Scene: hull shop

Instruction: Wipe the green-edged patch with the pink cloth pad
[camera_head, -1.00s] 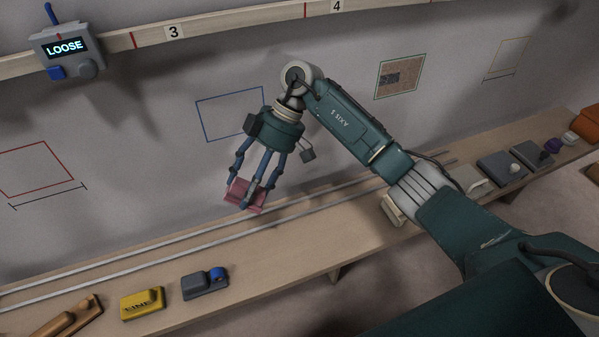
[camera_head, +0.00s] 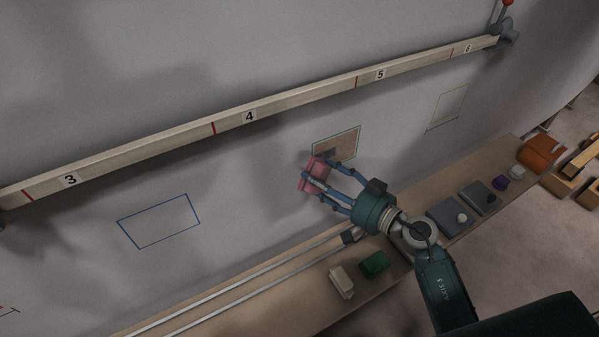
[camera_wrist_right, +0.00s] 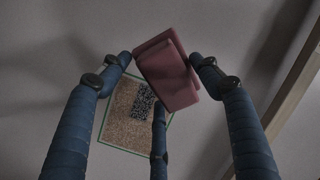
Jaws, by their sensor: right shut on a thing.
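My right gripper (camera_head: 325,178) is shut on the pink cloth pad (camera_head: 311,174) in front of the wall. In the right wrist view the pad (camera_wrist_right: 170,72) sits between the blue fingers (camera_wrist_right: 162,85). The green-edged patch (camera_head: 347,146) is on the wall just beyond the gripper; its lower left is partly hidden by the fingers and pad. In the right wrist view the patch (camera_wrist_right: 122,130) is speckled brown with a darker grey block, and one finger and the pad cover its right side. I cannot tell whether the pad touches the wall. My left gripper is not in view.
A numbered wooden rail (camera_head: 300,108) runs along the wall above the patch. A blue outline (camera_head: 160,222) is to the left, a yellowish one (camera_head: 447,106) to the right. The shelf (camera_head: 285,310) below holds a green block (camera_head: 374,264), a cream block (camera_head: 342,282) and several tools.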

